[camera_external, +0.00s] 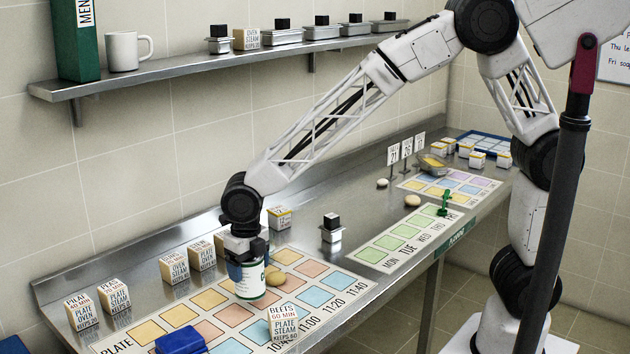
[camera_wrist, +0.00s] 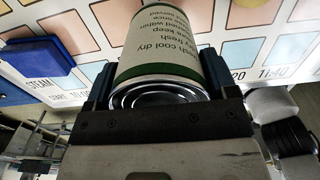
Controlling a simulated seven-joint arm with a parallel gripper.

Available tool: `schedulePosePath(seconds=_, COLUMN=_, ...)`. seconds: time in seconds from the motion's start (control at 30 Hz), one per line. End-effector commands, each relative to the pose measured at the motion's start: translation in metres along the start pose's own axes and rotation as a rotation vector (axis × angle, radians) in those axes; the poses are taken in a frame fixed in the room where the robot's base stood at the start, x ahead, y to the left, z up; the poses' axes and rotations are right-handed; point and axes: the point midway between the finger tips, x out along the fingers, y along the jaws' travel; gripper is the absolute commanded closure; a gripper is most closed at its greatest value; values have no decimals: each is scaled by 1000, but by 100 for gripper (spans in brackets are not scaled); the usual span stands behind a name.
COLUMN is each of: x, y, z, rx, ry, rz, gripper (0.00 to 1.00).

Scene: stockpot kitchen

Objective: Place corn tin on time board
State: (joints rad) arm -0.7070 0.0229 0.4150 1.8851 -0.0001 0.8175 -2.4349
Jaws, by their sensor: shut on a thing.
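A tin with a white and green label (camera_external: 251,283) is held in my gripper (camera_external: 248,262), low over the time board (camera_external: 189,297) or touching it; I cannot tell which. In the wrist view the tin (camera_wrist: 158,45) lies between the two fingers of my gripper (camera_wrist: 160,95), with its metal end toward the camera. The label text in view does not name its contents. The board has rows of yellow, orange and blue squares, the word PLATE and times such as 11:00, 11:20 and 11:40. It also shows in the wrist view (camera_wrist: 262,42).
A blue block (camera_external: 181,341) and a BEETS box (camera_external: 284,324) stand on the board. Several labelled boxes (camera_external: 173,267) line the back.

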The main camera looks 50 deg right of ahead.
Motion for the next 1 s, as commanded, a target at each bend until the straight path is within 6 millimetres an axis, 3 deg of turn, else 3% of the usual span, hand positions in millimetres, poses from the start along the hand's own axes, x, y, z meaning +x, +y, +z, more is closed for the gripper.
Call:
schedulePosePath(seconds=0.57, x=3, y=6, z=7, rx=0, ry=0, rz=0, gripper=61)
schedulePosePath(seconds=1.0, x=36, y=6, z=7, rx=0, ry=1, rz=0, gripper=61)
